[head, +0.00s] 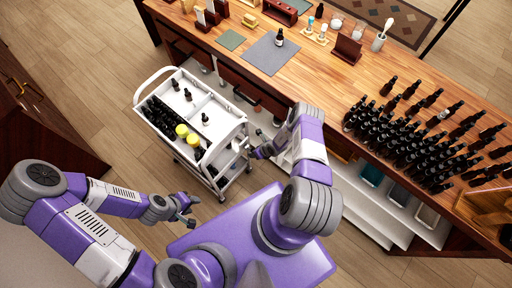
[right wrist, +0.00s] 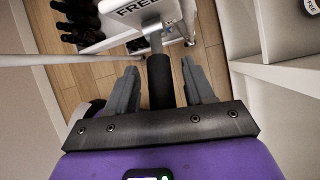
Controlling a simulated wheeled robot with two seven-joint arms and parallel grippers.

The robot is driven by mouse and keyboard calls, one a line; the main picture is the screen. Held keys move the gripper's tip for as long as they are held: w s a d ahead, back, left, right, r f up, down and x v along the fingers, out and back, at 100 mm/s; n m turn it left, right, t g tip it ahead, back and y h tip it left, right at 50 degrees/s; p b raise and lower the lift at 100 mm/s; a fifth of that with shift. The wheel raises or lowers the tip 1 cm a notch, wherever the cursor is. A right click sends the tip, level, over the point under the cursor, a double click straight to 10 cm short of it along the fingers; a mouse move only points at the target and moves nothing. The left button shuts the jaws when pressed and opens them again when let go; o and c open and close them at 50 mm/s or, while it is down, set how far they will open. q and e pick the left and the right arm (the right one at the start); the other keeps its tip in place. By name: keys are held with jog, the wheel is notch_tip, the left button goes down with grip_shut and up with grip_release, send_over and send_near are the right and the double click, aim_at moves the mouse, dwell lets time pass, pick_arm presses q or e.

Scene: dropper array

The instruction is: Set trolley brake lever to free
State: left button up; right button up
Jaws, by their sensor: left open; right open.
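The white trolley (head: 222,113) stands on the floor beside the workbench, with dark bottles and two yellow-lidded jars on it. In the right wrist view, the brake lever (right wrist: 160,80) has a metal stem and a black grip, below a white plate (right wrist: 180,14) marked FREE. My right gripper (right wrist: 158,68) is open, with one finger on each side of the black grip. Gaps show on both sides of the grip. In the head view, my right gripper (head: 258,151) is at the trolley's near right end. My left gripper (head: 185,208) is open and empty over the floor, left of the trolley's near end.
The wooden workbench (head: 320,75) runs along the right, with many dark bottles and a green mat (head: 231,40) on top. White shelves (head: 400,232) below it lie close to my right arm. Open floor (head: 90,85) lies left of the trolley.

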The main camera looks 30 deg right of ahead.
jog(key=p+v, duration=0.1)
jog(key=v, duration=0.5)
jog(key=shift+s+d+r+p, duration=0.1)
jog(key=shift+s+r+p, duration=0.05)
jog(key=shift+r+p, duration=0.2)
jog(key=shift+s+d+r, duration=0.1)
jog(key=shift+s+r, duration=0.1)
jog(key=shift+r, duration=0.1)
